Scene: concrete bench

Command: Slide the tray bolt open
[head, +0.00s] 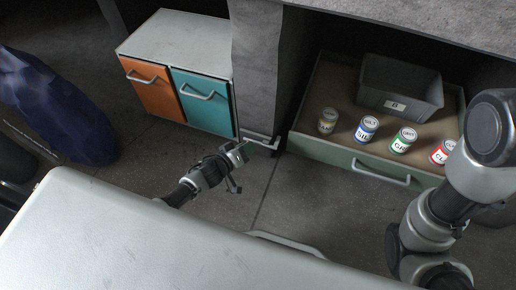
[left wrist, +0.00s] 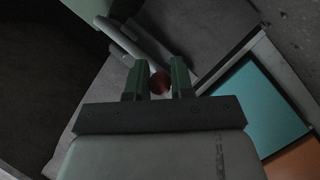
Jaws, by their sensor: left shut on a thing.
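The tray (head: 338,157) is a pale green, drawer-like box under the bench at the right, with a grey bar handle (head: 380,172). A pale metal bar, seemingly the bolt (head: 262,137), lies at the pillar's foot beside the tray's left corner. My left gripper (head: 243,147) reaches that spot. In the left wrist view its green fingers (left wrist: 159,80) are shut on a small round reddish-brown knob (left wrist: 160,83), which seems to be the bolt's knob. The head view does not show the knob clearly. My right arm shows at the right edge, but its gripper is not visible.
In the tray stand several labelled jars (head: 366,129) and a grey bin (head: 400,87) marked B. A cabinet with orange (head: 153,88) and teal (head: 203,102) fronts stands left of the concrete pillar (head: 257,70). Open floor lies in front of the tray.

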